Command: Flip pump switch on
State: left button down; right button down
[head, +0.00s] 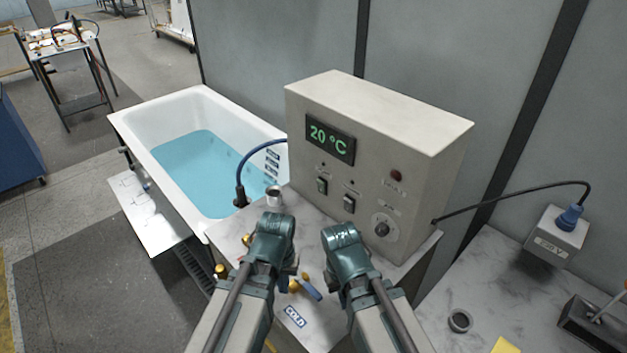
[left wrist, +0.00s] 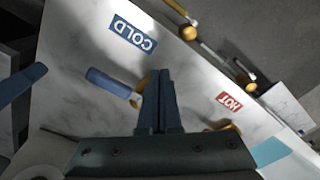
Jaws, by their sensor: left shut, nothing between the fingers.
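The beige control box (head: 375,150) stands at the bench's back, its green display (head: 330,138) reading 20 °C. Two dark rocker switches, a left one (head: 322,186) and a right one (head: 349,204), sit on its front. Their labels are too small to read, so I cannot tell which is for the pump, nor their positions. My left gripper (head: 284,277) is low over the bench, in front of the box and apart from the switches. Its fingers are shut and empty in the left wrist view (left wrist: 160,100). My right arm is beside it; its fingers are not clear.
A dark red lamp (head: 397,174) and a round knob (head: 382,228) are on the box. A blue-handled valve (left wrist: 108,84) lies below my left gripper, near COLD and HOT labels. A white tub (head: 125,125) with blue water is left. A metal cup (head: 274,195) stands by the box.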

aim_at(320, 186)
pick_arm(q)
jog(key=w+n, duration=0.1)
jog(key=n, duration=0.1)
jog(key=w+r+n+h, duration=0.1)
jog(key=w+n, duration=0.1)
jog(key=w+d+r+n+t+h, duration=0.1)
jog(key=w+n, duration=0.1)
jog(key=shift+w, duration=0.1)
pick_arm(e)
jog(key=shift+r, duration=0.7)
jog(key=shift+r+p, duration=0.55)
jog(key=shift+p, duration=0.2)
pick_arm(q)
jog(key=w+a+r+n+t+h+p, duration=0.1)
jog(key=w+r+n+t+h, duration=0.1)
jog(key=w+r+n, duration=0.3)
jog(key=w+a+r+n+t+h, duration=0.2)
jog(key=w+r+n, duration=0.4)
jog(key=w+n, duration=0.5)
jog(key=n+t+h, duration=0.1)
jog(key=n+t, duration=0.1)
jog(key=n, duration=0.4)
jog(key=shift+w+a+p, duration=0.15)
jog(key=shift+a+p, duration=0.05)
jog(key=shift+p, duration=0.2)
pick_arm(e)
jog(key=shift+r, duration=0.9)
